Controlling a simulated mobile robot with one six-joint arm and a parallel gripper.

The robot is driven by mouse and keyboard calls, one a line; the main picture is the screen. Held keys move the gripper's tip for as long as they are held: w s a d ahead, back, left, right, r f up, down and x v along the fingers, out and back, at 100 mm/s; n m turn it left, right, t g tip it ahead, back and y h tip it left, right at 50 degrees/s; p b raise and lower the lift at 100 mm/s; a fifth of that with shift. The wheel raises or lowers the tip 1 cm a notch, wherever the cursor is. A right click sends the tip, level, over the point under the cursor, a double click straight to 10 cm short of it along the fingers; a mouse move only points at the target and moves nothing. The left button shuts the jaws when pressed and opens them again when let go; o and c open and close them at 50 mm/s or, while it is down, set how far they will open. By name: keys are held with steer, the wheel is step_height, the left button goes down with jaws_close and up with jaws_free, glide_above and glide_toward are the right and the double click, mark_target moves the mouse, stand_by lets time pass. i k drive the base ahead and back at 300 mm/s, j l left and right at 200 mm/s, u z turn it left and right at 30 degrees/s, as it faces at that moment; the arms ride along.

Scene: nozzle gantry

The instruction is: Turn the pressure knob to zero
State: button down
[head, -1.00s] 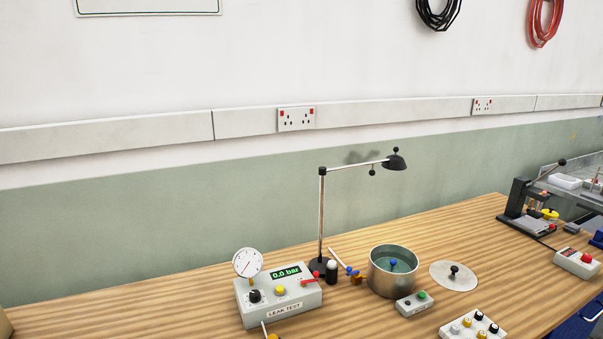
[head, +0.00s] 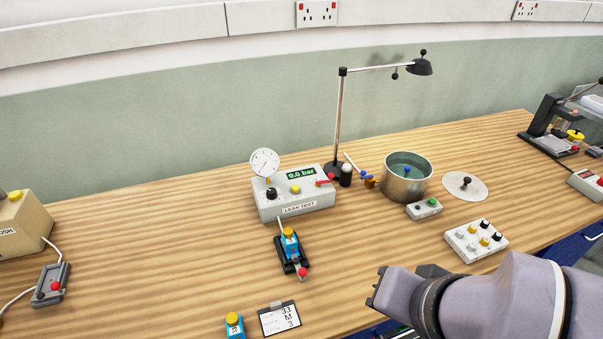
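The pale grey LEAK TEST box (head: 300,206) stands on the bench left of centre in the head view. On it are a black knob (head: 271,194), a yellow button (head: 295,189), a red lever (head: 324,182) and a green display (head: 301,174) that appears to read 0.0 bar. A round white dial gauge (head: 265,162) rises from its back left. The knob's pointer is too small to read. My gripper (head: 378,290) is at the lower right, well apart from the box and to the front right of it. Its fingers do not show clearly.
A blue and black fixture (head: 290,250) stands in front of the box, with a tag card (head: 280,318) nearer. A lamp (head: 340,120) and metal pot (head: 405,178) stand to the right. A small knob panel (head: 476,241) lies near my arm. Bench left of the box is clear.

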mark_target(271, 193)
steer(key=i+j+u, duration=0.1)
steer(key=i+u, duration=0.15)
steer(key=u, duration=0.15)
steer(key=i+u, duration=0.2)
steer(key=u, duration=0.15)
